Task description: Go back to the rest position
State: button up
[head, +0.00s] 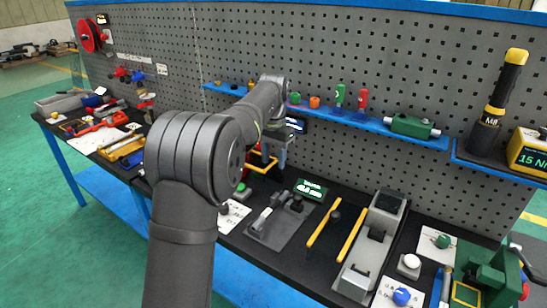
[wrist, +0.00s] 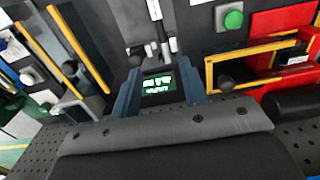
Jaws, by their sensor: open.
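My gripper (wrist: 160,77) shows in the wrist view as two dark blue fingers spread apart, with nothing held between them. Beyond the gap between the fingers lies a small dark display with green and white markings (wrist: 158,86); I cannot tell the distance to it. In the head view my arm crosses the middle of the picture and reaches toward the pegboard. My gripper is partly hidden there behind the arm, above the bench near a yellow-framed part (head: 262,163).
A black bench carries a toggle-clamp fixture (head: 281,215), two yellow bars on a plate (head: 337,220) and a grey device (head: 371,245). Behind stands a grey pegboard (head: 340,60) with a blue shelf (head: 395,131). A green button (wrist: 233,19) and a red part (wrist: 285,20) show in the wrist view.

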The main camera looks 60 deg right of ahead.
aim_at(274, 205)
notch_tip(274, 205, down, 18)
jog(key=shift+r, duration=0.75)
dwell(0.3)
